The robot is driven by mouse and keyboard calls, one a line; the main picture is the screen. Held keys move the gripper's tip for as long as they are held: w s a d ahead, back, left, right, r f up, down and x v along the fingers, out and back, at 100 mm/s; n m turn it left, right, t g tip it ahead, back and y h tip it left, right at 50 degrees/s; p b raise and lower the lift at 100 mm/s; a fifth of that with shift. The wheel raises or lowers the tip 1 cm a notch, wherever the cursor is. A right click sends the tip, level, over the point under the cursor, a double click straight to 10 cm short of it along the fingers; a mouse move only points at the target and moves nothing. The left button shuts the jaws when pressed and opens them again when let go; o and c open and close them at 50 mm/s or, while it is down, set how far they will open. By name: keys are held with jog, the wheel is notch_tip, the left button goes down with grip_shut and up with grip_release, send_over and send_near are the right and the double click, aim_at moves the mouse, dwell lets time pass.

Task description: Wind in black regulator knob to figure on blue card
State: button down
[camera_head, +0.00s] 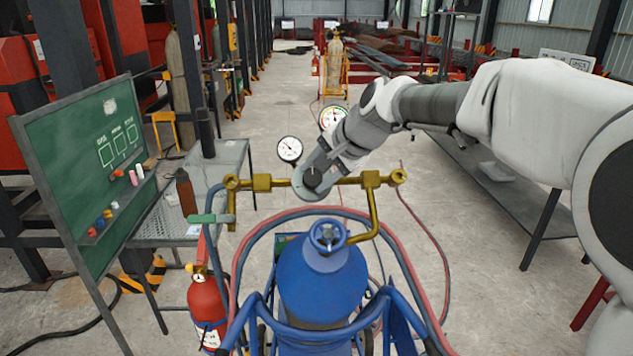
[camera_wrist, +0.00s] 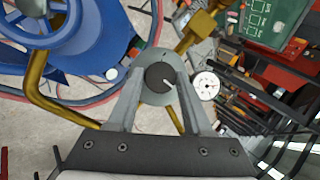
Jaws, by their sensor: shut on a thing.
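The black regulator knob (camera_head: 312,178) sits on a round grey body in the middle of the brass pipework above the blue gas cylinder. In the wrist view the black knob (camera_wrist: 159,76) has a pale pointer line toward the lower right. My gripper (camera_head: 319,171) is shut on the knob, with one finger on each side of it in the wrist view (camera_wrist: 160,80). A white dial gauge (camera_head: 290,149) stands left of the regulator. A second gauge (camera_head: 333,117) with coloured bands is partly behind my gripper. I cannot make out a blue card.
The brass pipe (camera_head: 262,183) runs level to both sides. The blue cylinder (camera_head: 322,283) with its handwheel stands below, ringed by red and blue hoses. A green chalkboard (camera_head: 90,150) and grey table (camera_head: 222,160) stand left, a red extinguisher (camera_head: 207,306) lower left.

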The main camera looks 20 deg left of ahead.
jog(key=shift+f+m+y+b, duration=0.1)
jog(key=shift+m+y+b, duration=0.25)
jog(key=shift+m, duration=0.25)
jog(key=shift+c, duration=1.6)
grip_release()
jog(key=v, duration=1.7)
jog(key=shift+s+d, duration=0.15)
jog(key=shift+s, duration=0.1)
